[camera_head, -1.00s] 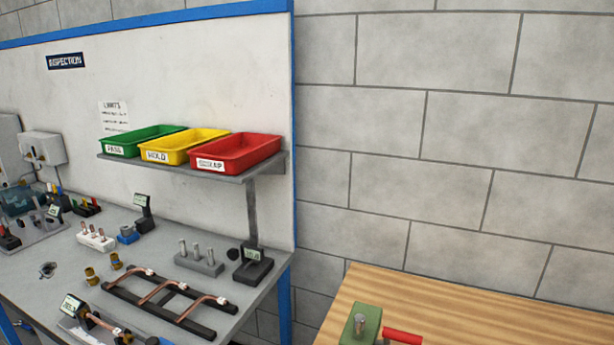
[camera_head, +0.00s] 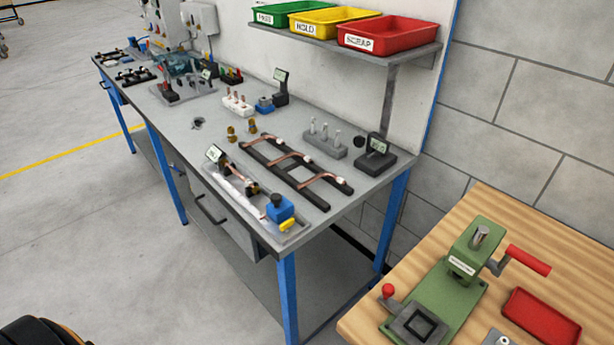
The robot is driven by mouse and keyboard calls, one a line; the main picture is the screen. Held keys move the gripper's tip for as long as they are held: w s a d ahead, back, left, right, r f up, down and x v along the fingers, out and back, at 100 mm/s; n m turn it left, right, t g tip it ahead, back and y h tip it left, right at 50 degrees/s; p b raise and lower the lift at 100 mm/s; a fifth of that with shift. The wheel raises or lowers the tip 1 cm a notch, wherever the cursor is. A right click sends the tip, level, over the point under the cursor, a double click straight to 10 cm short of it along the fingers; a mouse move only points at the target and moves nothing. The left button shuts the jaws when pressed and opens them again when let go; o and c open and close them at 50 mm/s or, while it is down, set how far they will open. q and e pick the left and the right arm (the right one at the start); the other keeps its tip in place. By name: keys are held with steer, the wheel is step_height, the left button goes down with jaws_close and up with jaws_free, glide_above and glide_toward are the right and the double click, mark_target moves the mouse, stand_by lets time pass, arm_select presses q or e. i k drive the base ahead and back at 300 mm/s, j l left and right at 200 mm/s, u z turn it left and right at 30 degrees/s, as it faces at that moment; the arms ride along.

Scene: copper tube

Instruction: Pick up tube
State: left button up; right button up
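In the head view several bent copper tubes (camera_head: 290,157) lie across a black two-rail rack (camera_head: 312,192) on the grey workbench. Each tube has a small white tag near one end. Another copper piece (camera_head: 240,172) sits in a pale tray with a small display at the bench's front edge. Neither of my grippers is in view.
A blue block (camera_head: 280,208) stands at the tray's near end. Green, yellow and red bins (camera_head: 386,35) sit on a shelf above the bench. A wooden table (camera_head: 490,215) at right holds a green crank device (camera_head: 450,275) and a red tray (camera_head: 541,317). Open floor lies at left.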

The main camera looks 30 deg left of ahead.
mark_target(256, 191)
steer(key=u, duration=1.25)
